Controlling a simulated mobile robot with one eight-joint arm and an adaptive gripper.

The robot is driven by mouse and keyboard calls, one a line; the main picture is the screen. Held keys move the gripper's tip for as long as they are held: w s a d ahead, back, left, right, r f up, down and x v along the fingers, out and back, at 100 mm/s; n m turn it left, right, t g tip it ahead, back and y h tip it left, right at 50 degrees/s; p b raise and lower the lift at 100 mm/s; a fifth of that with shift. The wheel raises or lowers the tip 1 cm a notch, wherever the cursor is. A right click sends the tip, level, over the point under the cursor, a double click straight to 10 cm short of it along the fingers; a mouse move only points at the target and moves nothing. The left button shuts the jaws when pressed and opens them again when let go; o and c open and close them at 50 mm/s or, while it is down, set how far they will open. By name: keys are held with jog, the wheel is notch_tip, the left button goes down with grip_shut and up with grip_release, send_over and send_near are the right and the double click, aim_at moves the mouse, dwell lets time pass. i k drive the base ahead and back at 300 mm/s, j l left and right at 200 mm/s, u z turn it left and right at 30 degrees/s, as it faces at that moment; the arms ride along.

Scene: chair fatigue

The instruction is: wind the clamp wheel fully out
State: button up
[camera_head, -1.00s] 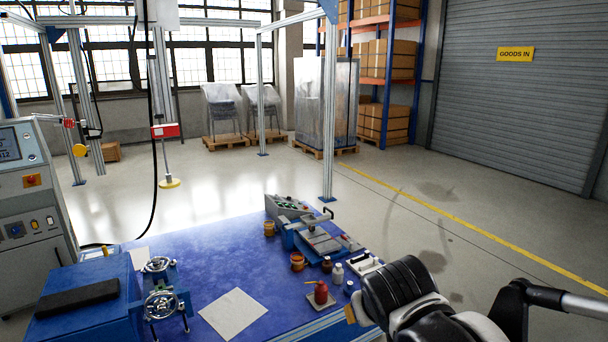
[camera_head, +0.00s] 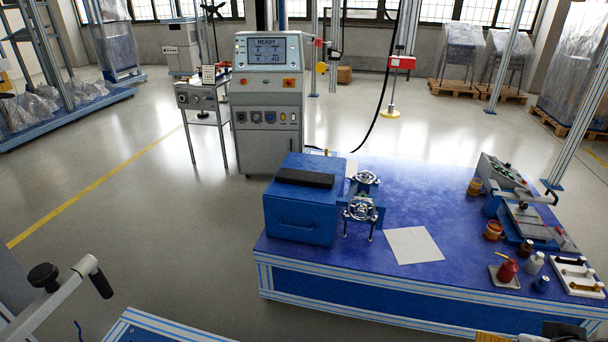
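Two silver spoked handwheels stand on a small blue fixture on the blue-topped bench (camera_head: 320,297), right of a blue box. The nearer handwheel (camera_head: 361,209) faces me and the farther handwheel (camera_head: 365,178) is just behind it. I cannot tell which one is the clamp wheel, or how far either is wound. Only a sliver of my arm shows at the bottom right edge, well apart from the wheels. My gripper's fingers are not in view.
The blue box (camera_head: 300,215) with a black pad stands left of the wheels. A white sheet (camera_head: 414,246) lies to their right. A console (camera_head: 268,100) reading READY stands behind. The floor at left is mostly clear.

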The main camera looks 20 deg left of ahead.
aim_at(366, 177)
jog(key=u, duration=0.55)
jog(key=i+l+z, duration=0.15)
jog(key=i+z, duration=0.15)
jog(key=i, duration=0.45)
jog(key=i+z, duration=0.3)
jog(key=i, duration=0.4)
jog(key=i+j+z, duration=0.3)
jog(key=i, duration=0.45)
